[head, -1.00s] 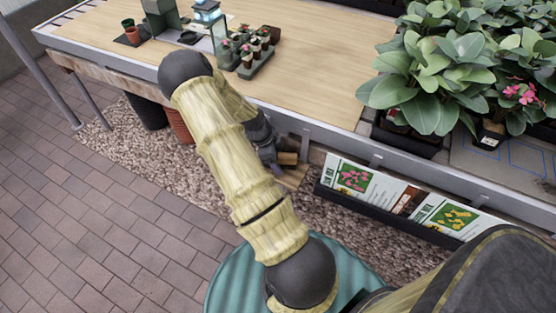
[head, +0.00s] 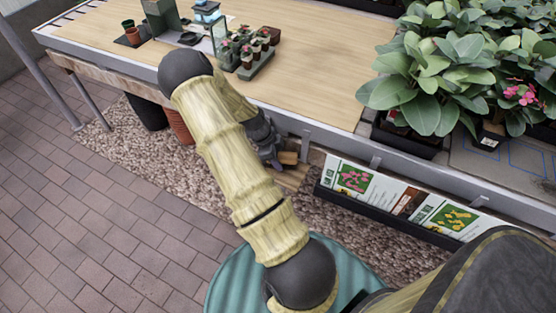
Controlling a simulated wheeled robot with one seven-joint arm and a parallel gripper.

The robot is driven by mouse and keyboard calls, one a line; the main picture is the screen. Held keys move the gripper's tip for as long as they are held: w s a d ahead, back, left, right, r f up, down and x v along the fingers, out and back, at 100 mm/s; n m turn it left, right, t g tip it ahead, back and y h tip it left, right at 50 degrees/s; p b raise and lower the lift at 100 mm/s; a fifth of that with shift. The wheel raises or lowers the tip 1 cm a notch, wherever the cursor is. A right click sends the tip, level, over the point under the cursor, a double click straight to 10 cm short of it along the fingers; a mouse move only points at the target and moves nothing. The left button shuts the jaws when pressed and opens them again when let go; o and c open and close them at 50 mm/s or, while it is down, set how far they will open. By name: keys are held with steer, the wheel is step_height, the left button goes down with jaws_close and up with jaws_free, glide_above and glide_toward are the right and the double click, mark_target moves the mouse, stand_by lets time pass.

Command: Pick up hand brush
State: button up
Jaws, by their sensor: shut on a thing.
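My gripper (head: 274,158) is low at the front edge of the potting table, partly behind my arm. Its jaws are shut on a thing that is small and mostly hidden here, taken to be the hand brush. A brown wooden piece (head: 289,158) shows right beside the fingertips. I cannot tell whether it is part of the brush. Another light wooden piece (head: 294,178) lies just below it, over the gravel.
The wooden table (head: 320,70) carries a tray of small potted plants (head: 247,72) and large leafy plants (head: 440,70) at the right. A rack of plant signs (head: 400,195) hangs on its front. Pots (head: 178,127) stand under the table. The paving (head: 110,220) at left is clear.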

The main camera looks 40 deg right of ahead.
step_height(320, 180, up, 18)
steer(key=p, duration=0.3)
stand_by(0.3)
steer(key=o, duration=0.3)
steer(key=shift+c, duration=0.3)
steer(key=w+a+f+n+t+y, duration=0.1)
steer(key=w+a+f+n+t, duration=0.1)
steer(key=a+n, duration=0.6)
steer(key=w+a+f+n+t+y, duration=0.1)
steer(key=w+a+f+n+t, duration=0.2)
steer(key=a+n, duration=0.6)
steer(key=w+a+f+n+t+y, duration=0.1)
steer(key=w+a+n, duration=0.3)
steer(key=a+n, duration=0.5)
steer(key=shift+w+f+n+t, duration=0.4)
steer(key=shift+f+n+t, duration=0.1)
steer(key=shift+f+t, duration=0.4)
